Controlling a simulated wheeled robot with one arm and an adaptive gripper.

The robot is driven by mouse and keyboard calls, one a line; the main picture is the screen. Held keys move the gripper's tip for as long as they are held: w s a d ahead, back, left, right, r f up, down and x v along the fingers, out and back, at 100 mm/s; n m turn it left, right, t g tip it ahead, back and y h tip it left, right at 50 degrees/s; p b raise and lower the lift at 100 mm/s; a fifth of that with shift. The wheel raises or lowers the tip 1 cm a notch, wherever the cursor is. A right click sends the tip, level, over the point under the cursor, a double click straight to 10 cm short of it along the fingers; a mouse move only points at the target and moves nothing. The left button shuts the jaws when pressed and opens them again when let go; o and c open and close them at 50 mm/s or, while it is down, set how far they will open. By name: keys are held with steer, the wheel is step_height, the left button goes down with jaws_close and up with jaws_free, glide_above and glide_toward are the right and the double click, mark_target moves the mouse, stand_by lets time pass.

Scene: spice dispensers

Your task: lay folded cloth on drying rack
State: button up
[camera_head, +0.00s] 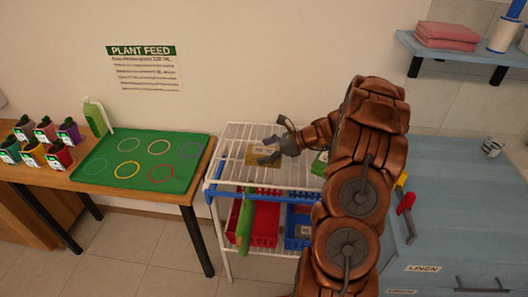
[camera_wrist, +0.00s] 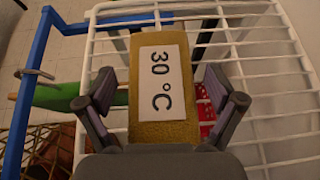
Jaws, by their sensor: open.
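A folded pink cloth (camera_head: 447,35) lies on the blue wall shelf at the upper right. The white wire rack (camera_head: 231,152) stands in the middle, with a bare wire top at its left side. A gold block (camera_head: 255,161) with a white "30 °C" label is at the rack top. My gripper (camera_head: 273,141) is open over the rack. In the wrist view the gold block (camera_wrist: 162,130) sits between the spread fingers, one on each side. I cannot tell whether they touch it. No cloth shows in the gripper.
A red basket (camera_head: 262,222) and a blue basket (camera_head: 297,226) sit on the rack's lower level, and a green item (camera_head: 245,224) hangs at its front. A green tray (camera_head: 140,163) is on the left table. A blue cabinet (camera_head: 460,210) stands right.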

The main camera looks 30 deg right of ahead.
steer(key=b+v, duration=0.3)
steer(key=v, duration=0.9)
steer(key=s+a+r+n+g, duration=0.1)
steer(key=s+a+n+g, duration=0.25)
steer(key=a, duration=0.55)
steer(key=s+a+r+n+g+h, duration=0.1)
steer(key=s+a+r+n+g, duration=0.1)
steer(key=a+n, duration=0.45)
steer(key=s+a+r+n+g, duration=0.1)
steer(key=s+a+n+g, duration=0.1)
steer(key=a, duration=0.8)
steer(key=s+a+n+g+h, duration=0.35)
steer(key=s+a+n, duration=0.35)
steer(key=s, duration=0.4)
steer(key=s+f+n+h, duration=0.1)
steer(key=s+n+h, duration=0.3)
steer(key=s+n, duration=0.3)
steer(key=s, duration=0.5)
steer(key=shift+d+n+t, duration=0.4)
steer(key=shift+s, duration=0.1)
